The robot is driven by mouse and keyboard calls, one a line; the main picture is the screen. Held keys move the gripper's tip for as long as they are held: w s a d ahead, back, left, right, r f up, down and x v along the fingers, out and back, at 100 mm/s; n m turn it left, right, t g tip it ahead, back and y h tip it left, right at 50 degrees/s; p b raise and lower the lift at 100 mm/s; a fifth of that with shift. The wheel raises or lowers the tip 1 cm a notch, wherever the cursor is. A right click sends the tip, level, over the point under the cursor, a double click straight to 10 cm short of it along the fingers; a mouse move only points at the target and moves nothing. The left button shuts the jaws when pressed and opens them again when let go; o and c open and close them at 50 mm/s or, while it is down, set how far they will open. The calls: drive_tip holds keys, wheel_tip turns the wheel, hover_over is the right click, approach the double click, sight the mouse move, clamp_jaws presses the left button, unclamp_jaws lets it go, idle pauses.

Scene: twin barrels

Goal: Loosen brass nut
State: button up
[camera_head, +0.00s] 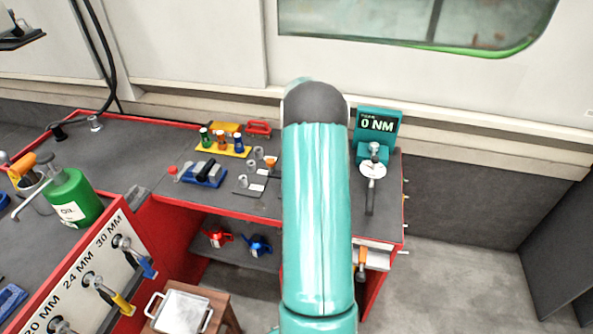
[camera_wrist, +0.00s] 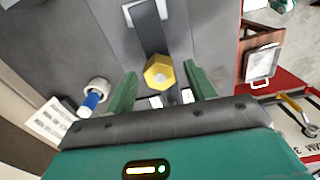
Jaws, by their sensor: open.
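A yellow brass hex nut (camera_wrist: 159,73) shows in the wrist view, seen end-on above a dark bar. My gripper (camera_wrist: 160,69) is open, with one green finger to the left of the nut and one to the right. Gaps show between the nut and both fingers, and the jaws hold nothing. Whether the fingertips are level with the nut in depth I cannot tell. In the head view my teal arm reaches over the workbench and hides the gripper and the nut.
A teal torque display (camera_head: 378,124) reads 0 NM at the bench's right end. A blue tool (camera_head: 205,173) and small sockets lie left of my arm. A green oil can (camera_head: 73,198) stands further left. A tray (camera_head: 181,311) sits on a stool in front.

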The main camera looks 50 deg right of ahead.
drive_tip(key=shift+r, duration=2.6)
drive_tip(key=w+a+r+m+t, duration=0.1)
drive_tip(key=a+r, duration=0.5)
drive_tip(key=a, duration=0.3)
drive_tip(key=a+r+h, duration=0.1)
drive_tip(key=a+r, duration=0.5)
drive_tip(key=a, duration=0.3)
drive_tip(key=w+a+r+m+t, duration=0.1)
drive_tip(key=a+r, duration=0.5)
drive_tip(key=a, duration=0.3)
drive_tip(key=s+a+m+t, duration=0.1)
drive_tip(key=s+a, duration=0.7)
drive_tip(key=a, duration=0.3)
drive_tip(key=s+a+r+t+y, duration=0.1)
drive_tip(key=s+a+t, duration=0.1)
drive_tip(key=s+a, duration=0.6)
drive_tip(key=a, duration=0.2)
drive_tip(key=shift+a+r+m+t, duration=0.3)
drive_tip(key=shift+a+m, duration=0.05)
drive_tip(key=shift+m, duration=0.05)
drive_tip(key=shift+c, duration=0.4)
